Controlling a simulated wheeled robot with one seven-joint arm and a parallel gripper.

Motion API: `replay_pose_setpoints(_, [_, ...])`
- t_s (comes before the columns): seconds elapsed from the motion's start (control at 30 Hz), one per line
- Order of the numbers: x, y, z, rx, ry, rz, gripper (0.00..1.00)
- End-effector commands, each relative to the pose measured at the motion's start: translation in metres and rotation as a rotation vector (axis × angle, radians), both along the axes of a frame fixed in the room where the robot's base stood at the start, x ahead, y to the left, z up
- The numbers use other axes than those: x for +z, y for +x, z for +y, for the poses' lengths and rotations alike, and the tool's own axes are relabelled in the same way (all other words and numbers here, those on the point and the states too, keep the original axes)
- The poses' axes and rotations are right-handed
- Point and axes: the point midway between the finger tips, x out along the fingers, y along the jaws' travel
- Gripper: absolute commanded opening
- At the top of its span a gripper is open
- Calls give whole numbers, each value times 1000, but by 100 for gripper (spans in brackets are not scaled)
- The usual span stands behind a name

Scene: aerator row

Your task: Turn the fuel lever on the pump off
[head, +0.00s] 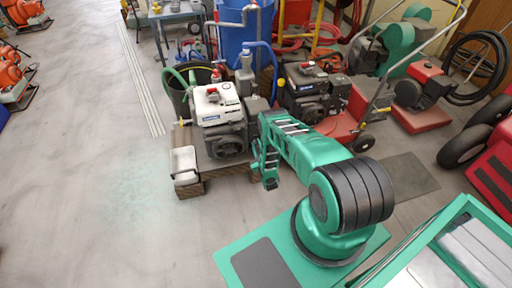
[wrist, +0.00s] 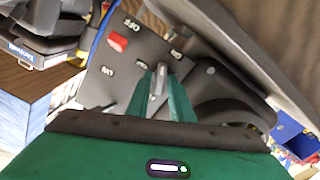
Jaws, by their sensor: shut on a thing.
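The pump (head: 222,138), with a white top and a dark engine body, stands on a low wooden platform in the head view. My gripper (head: 268,172) is at its right side, and the lever is not visible there. In the wrist view, a small grey lever (wrist: 158,80) stands out from a dark grey panel (wrist: 125,65). My green gripper fingers (wrist: 161,92) are on both sides of the lever and shut on it. Small white labels sit around the lever, too small to read surely.
A red switch (wrist: 117,42) with OFF and ON labels sits on the same panel, left of the lever.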

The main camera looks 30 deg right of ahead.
Motion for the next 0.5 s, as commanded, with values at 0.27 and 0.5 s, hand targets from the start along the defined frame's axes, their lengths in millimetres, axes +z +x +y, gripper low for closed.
replay_pose_setpoints(0.27, [-2, -1, 4, 2, -247, 74, 0])
replay_pose_setpoints(0.5, [-2, 0, 4, 3, -466, 137, 0])
